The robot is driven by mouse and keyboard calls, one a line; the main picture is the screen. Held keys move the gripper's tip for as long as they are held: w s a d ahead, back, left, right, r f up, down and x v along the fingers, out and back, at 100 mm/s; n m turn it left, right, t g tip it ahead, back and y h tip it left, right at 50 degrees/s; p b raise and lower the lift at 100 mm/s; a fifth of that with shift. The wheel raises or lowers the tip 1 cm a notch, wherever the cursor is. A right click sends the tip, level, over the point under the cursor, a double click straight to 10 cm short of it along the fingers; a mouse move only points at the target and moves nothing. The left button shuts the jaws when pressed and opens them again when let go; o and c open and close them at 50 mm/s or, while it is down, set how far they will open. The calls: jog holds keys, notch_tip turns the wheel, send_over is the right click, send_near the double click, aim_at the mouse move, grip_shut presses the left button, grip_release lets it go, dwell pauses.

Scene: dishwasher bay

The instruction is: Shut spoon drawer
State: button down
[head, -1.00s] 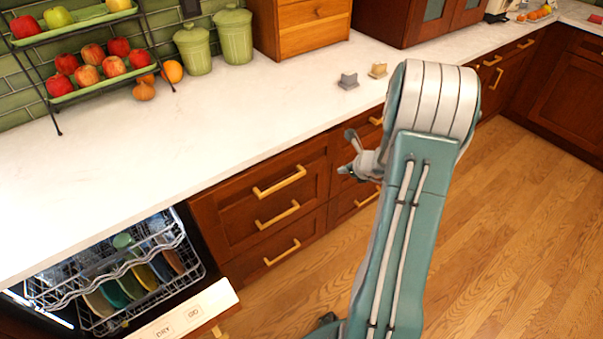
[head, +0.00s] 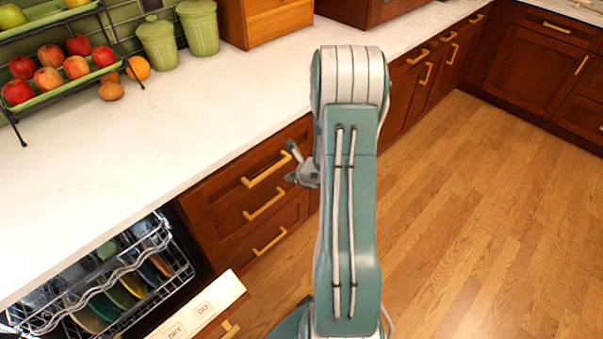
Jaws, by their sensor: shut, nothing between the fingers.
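A stack of brown wooden drawers with gold bar handles stands under the counter left of my arm. The top drawer (head: 250,178), the middle drawer (head: 245,217) and the bottom drawer (head: 262,245) all look flush or nearly flush. No spoons show, so I cannot tell which is the spoon drawer. My gripper (head: 291,164) is shut and empty. In the picture it is just right of the top drawer's handle, in front of the cabinet fronts, with no clear contact. My arm hides part of the cabinets behind it.
The dishwasher (head: 110,280) is open at lower left, with plates in its rack and its white-edged door (head: 205,308) sticking out. The counter (head: 200,120) holds a fruit rack (head: 60,88) and green canisters (head: 158,42). Wooden floor (head: 470,220) is clear on the right.

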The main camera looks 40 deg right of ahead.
aim_at(272, 160)
jog(key=w, duration=0.5)
jog(key=w+d, duration=0.1)
jog(key=w, duration=0.2)
jog(key=shift+w+f, duration=0.2)
jog(key=shift+w, duration=0.1)
jog(key=shift+w+d, duration=0.2)
jog(key=shift+d, duration=0.1)
jog(key=shift+w+a+r, duration=0.1)
jog(key=shift+a, duration=0.1)
